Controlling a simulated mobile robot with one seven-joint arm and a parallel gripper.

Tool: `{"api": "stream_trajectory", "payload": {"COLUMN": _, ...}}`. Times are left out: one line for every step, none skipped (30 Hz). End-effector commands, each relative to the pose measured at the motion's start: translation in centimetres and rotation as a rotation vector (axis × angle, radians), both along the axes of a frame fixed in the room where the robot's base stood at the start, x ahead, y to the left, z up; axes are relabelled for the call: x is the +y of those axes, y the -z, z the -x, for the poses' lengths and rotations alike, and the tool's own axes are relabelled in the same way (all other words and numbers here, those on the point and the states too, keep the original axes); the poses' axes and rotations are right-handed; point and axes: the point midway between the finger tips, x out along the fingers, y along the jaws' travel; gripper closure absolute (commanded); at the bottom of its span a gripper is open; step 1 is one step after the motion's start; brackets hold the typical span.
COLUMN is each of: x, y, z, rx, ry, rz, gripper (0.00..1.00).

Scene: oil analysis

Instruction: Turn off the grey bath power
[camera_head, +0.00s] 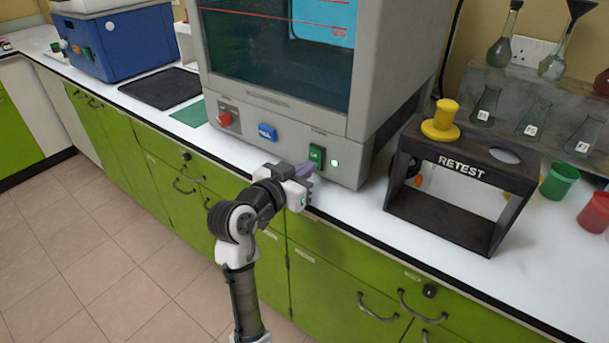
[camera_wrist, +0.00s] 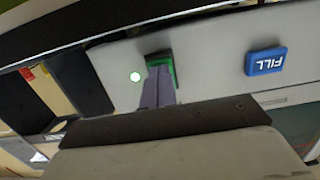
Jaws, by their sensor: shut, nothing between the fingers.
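The grey bath (camera_head: 285,80) is a large box with a dark glass window, standing on the white counter. Its front panel has a red knob (camera_head: 224,119), a blue FILL button (camera_head: 267,132), a green power switch (camera_head: 316,154) and a lit white-green lamp (camera_head: 334,162). My gripper (camera_head: 305,170) is shut and empty, right at the green switch. In the wrist view the purple-grey fingertips (camera_wrist: 158,82) overlap the lower part of the green switch (camera_wrist: 160,58); I cannot tell whether they press it. The lamp (camera_wrist: 135,77) and FILL button (camera_wrist: 266,61) show beside it.
A black RETEST stand (camera_head: 460,185) with a yellow object (camera_head: 441,121) on top is to the right. Green (camera_head: 558,181) and red cups (camera_head: 594,212) stand farther right. A blue box (camera_head: 115,45) and dark mat (camera_head: 160,88) lie left. Green cabinets with handles run below the counter.

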Motion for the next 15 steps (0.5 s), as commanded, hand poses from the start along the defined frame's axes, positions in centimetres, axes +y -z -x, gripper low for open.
{"api": "stream_trajectory", "payload": {"x": -0.32, "y": 1.04, "z": -0.31, "rx": -0.024, "ry": 0.002, "rz": 0.016, "gripper": 1.0}}
{"api": "stream_trajectory", "payload": {"x": -0.39, "y": 1.1, "z": -0.4, "rx": -0.037, "ry": 0.002, "rz": 0.026, "gripper": 1.0}}
{"api": "stream_trajectory", "payload": {"x": -0.43, "y": 1.17, "z": -0.49, "rx": -0.053, "ry": 0.001, "rz": 0.038, "gripper": 1.0}}
{"api": "stream_trajectory", "payload": {"x": -0.45, "y": 1.2, "z": -0.53, "rx": -0.066, "ry": 0.001, "rz": 0.047, "gripper": 1.0}}
{"api": "stream_trajectory", "payload": {"x": -0.48, "y": 1.23, "z": -0.57, "rx": -0.079, "ry": 0.001, "rz": 0.056, "gripper": 1.0}}
{"api": "stream_trajectory", "payload": {"x": -0.52, "y": 1.31, "z": -0.6, "rx": -0.094, "ry": 0.002, "rz": 0.068, "gripper": 1.0}}
{"api": "stream_trajectory", "payload": {"x": -0.54, "y": 1.34, "z": -0.63, "rx": -0.107, "ry": 0.002, "rz": 0.077, "gripper": 1.0}}
{"api": "stream_trajectory", "payload": {"x": -0.56, "y": 1.42, "z": -0.66, "rx": -0.118, "ry": 0.002, "rz": 0.085, "gripper": 1.0}}
{"api": "stream_trajectory", "payload": {"x": -0.58, "y": 1.46, "z": -0.7, "rx": -0.134, "ry": 0.001, "rz": 0.096, "gripper": 1.0}}
{"api": "stream_trajectory", "payload": {"x": -0.61, "y": 1.5, "z": -0.73, "rx": -0.145, "ry": 0.002, "rz": 0.105, "gripper": 1.0}}
{"api": "stream_trajectory", "payload": {"x": -0.64, "y": 1.53, "z": -0.75, "rx": -0.156, "ry": 0.003, "rz": 0.113, "gripper": 1.0}}
{"api": "stream_trajectory", "payload": {"x": -0.68, "y": 1.52, "z": -0.79, "rx": -0.171, "ry": 0.003, "rz": 0.124, "gripper": 1.0}}
{"api": "stream_trajectory", "payload": {"x": -0.7, "y": 1.52, "z": -0.81, "rx": -0.181, "ry": 0.003, "rz": 0.131, "gripper": 1.0}}
{"api": "stream_trajectory", "payload": {"x": -0.73, "y": 1.5, "z": -0.83, "rx": -0.19, "ry": 0.003, "rz": 0.137, "gripper": 1.0}}
{"api": "stream_trajectory", "payload": {"x": -0.76, "y": 1.44, "z": -0.86, "rx": -0.2, "ry": 0.003, "rz": 0.145, "gripper": 1.0}}
